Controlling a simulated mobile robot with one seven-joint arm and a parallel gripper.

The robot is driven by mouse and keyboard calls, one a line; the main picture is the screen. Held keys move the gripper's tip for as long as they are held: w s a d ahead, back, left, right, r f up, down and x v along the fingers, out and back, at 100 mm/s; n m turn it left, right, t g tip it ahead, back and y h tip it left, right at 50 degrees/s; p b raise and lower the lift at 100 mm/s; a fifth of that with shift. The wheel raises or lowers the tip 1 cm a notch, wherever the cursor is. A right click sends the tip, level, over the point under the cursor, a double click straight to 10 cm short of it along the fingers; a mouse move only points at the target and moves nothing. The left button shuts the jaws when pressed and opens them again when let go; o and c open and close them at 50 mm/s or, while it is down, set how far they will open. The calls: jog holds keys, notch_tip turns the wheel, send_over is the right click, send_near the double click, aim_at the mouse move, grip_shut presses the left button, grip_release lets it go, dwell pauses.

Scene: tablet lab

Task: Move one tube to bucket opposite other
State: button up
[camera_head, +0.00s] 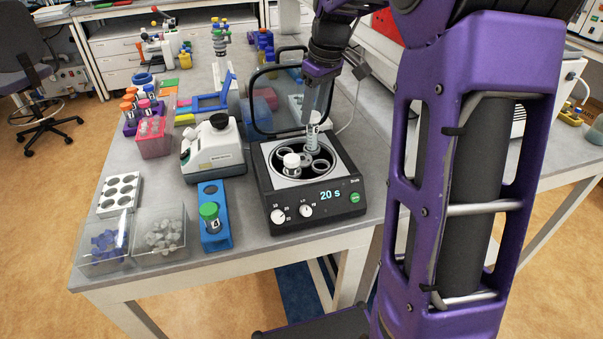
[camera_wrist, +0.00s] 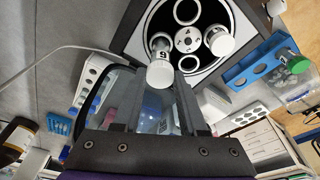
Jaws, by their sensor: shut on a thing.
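The centrifuge (camera_head: 335,210) stands open on the bench, its display reading 20 s. One white-capped tube (camera_head: 291,163) sits in a rotor bucket at the near left; it also shows in the wrist view (camera_wrist: 219,41). My gripper (camera_head: 316,113) is shut on the other white-capped tube (camera_head: 312,137), upright at the rotor's far right side. In the wrist view this held tube (camera_wrist: 160,73) is across the hub (camera_wrist: 187,41) from the seated tube, in line with that bucket. I cannot tell how deep its lower end is. Two other buckets (camera_wrist: 186,12) look empty.
The raised clear lid with its black frame (camera_head: 256,104) stands behind the rotor, close to my gripper. A blue rack (camera_head: 213,240) with a green-capped tube (camera_head: 209,215) stands left of the centrifuge. A white instrument (camera_head: 212,150) and clear bins (camera_head: 160,259) stand further left.

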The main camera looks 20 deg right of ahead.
jog(key=shift+f, duration=0.4)
jog(key=shift+f+b, duration=0.8)
jog(key=shift+f, duration=0.2)
jog(key=shift+f, duration=0.25)
jog(key=shift+f+b, duration=0.8)
jog(key=shift+f, duration=0.25)
jog(key=o, duration=1.1)
